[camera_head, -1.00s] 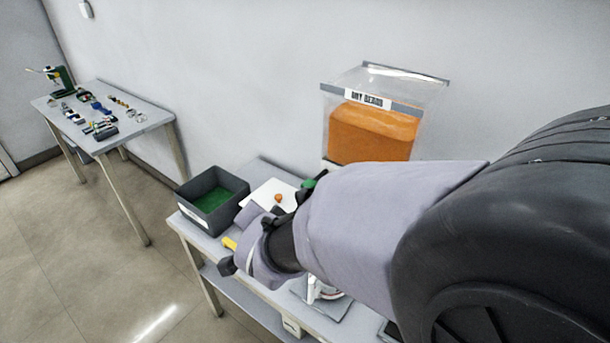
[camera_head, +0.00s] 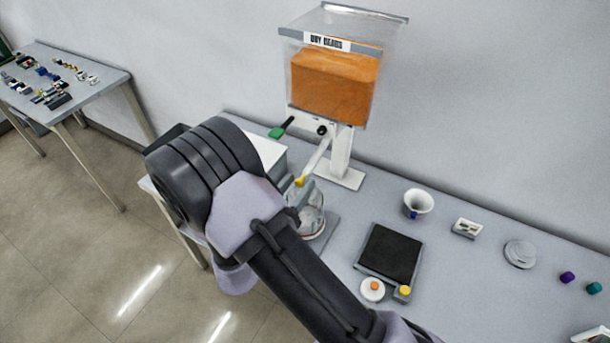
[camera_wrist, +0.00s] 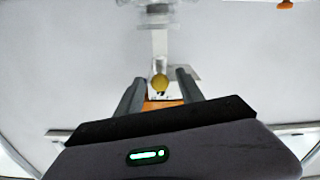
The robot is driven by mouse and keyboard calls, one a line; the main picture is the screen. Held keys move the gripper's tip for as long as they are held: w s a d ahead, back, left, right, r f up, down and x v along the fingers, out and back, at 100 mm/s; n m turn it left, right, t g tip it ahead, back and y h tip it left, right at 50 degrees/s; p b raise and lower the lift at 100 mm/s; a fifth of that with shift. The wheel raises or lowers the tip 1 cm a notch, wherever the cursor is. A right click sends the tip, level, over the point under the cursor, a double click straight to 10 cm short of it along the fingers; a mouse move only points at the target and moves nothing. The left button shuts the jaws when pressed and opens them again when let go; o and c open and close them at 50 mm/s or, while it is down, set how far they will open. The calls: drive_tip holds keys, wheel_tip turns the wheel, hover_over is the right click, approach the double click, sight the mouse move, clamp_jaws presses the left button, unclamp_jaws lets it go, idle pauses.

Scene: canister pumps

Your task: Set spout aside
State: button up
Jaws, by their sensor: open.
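The dispenser's spout (camera_head: 315,161) is a white tube with a yellow tip, slanting down from the stand under the hopper in the head view. In the wrist view a round yellow end (camera_wrist: 160,82), which looks like the spout's tip, sits between the finger ends. My gripper (camera_wrist: 161,79) is open, with one finger on each side of that yellow end and no clear contact. A glass vessel (camera_head: 312,222) stands below the spout, partly behind my arm.
The clear hopper (camera_head: 335,85) of orange beads rises on a white stand behind the spout. A green-ended handle (camera_head: 279,132) sticks out left. A black-topped scale (camera_head: 390,254), a white cup (camera_head: 418,203) and small parts stand right. Bare tabletop (camera_head: 467,275) lies between them.

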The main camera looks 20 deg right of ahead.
sight(305, 173)
drive_tip(key=x, duration=0.4)
drive_tip(key=shift+w+d, duration=0.15)
drive_tip(key=shift+c, duration=0.3)
clamp_jaws()
idle(1.0)
